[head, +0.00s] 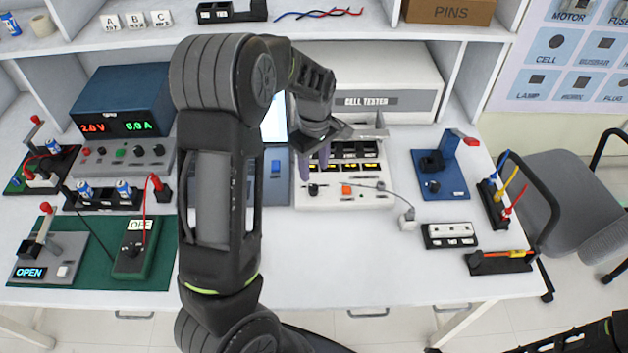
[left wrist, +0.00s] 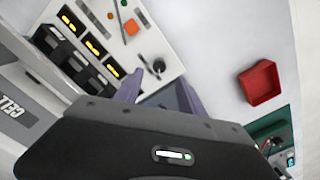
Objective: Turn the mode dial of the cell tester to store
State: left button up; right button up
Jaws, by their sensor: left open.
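The cell tester (head: 415,100) is a white box at the back of the table with a sloped front panel. Its black mode dial (head: 313,189) sits at the panel's lower left, left of an orange button (head: 347,189). In the left wrist view the dial (left wrist: 156,66) shows just beyond the fingertips, between their lines. My left gripper (head: 313,168) is open and empty above the dial, purple fingers pointing down; the fingers also show in the left wrist view (left wrist: 158,86). I cannot tell whether they touch the dial. The dial's markings are too small to read.
A thin cable runs from the panel to a small white block (head: 407,220). A blue fixture (head: 440,175) stands to the right, a power supply (head: 122,100) to the left. A red tray (left wrist: 261,83) shows in the left wrist view. The table's front middle is clear.

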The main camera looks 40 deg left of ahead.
aim_at(314, 187)
pick_arm(q)
jog(key=shift+f, duration=0.1)
notch_tip(314, 187, down, 8)
jog(key=shift+r+p, duration=0.15)
jog(key=shift+p, duration=0.5)
jog(key=shift+c, duration=0.6)
grip_shut()
